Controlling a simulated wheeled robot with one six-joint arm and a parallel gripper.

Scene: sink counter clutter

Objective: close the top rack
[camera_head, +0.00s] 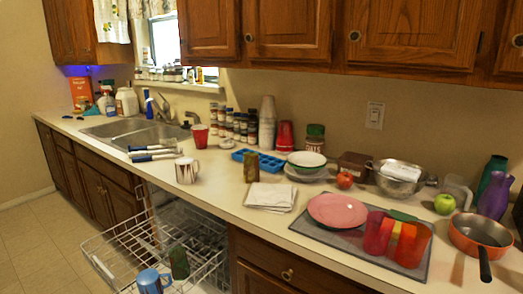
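The top rack (113,229) is a white wire dishwasher rack at the lower left of the head camera view. It is pulled out from the opening under the counter, over the floor side. A blue mug (150,281) and a dark green item (179,262) are in the rack. The rack's lower part is cut off by the bottom edge of the picture. My gripper is not in view.
The counter (215,213) runs above the rack, with a patterned mug (186,170), white cloths (270,197) and a pink plate (337,210) on it. A sink (135,132) is at left. The floor (45,235) left of the rack is clear.

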